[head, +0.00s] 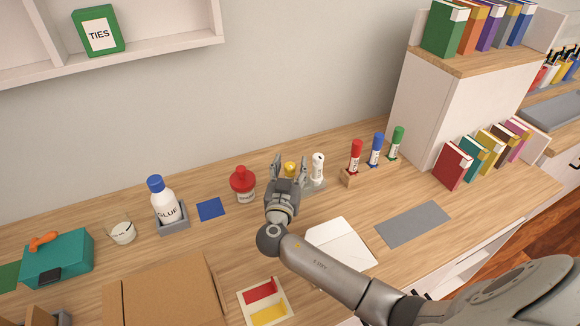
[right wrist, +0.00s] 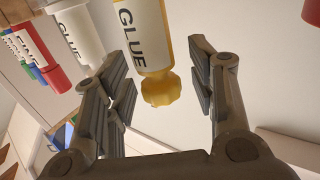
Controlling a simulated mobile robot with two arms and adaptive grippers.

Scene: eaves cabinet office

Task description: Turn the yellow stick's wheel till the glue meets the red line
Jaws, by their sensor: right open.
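The yellow glue stick shows in the right wrist view as a white, yellow-edged body (right wrist: 142,35) marked GLUE, with a ridged yellow wheel (right wrist: 160,90) at its end nearest the palm. In the head view its yellow top (head: 290,168) shows between the fingers at the back of the desk; its lower part is hidden. My right gripper (head: 289,172) is open, its fingers on either side of the wheel, with gaps visible in the right wrist view (right wrist: 163,95). No red line or glue level can be made out. My left gripper is not in view.
A red-capped bottle (head: 242,184) stands close on the left.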

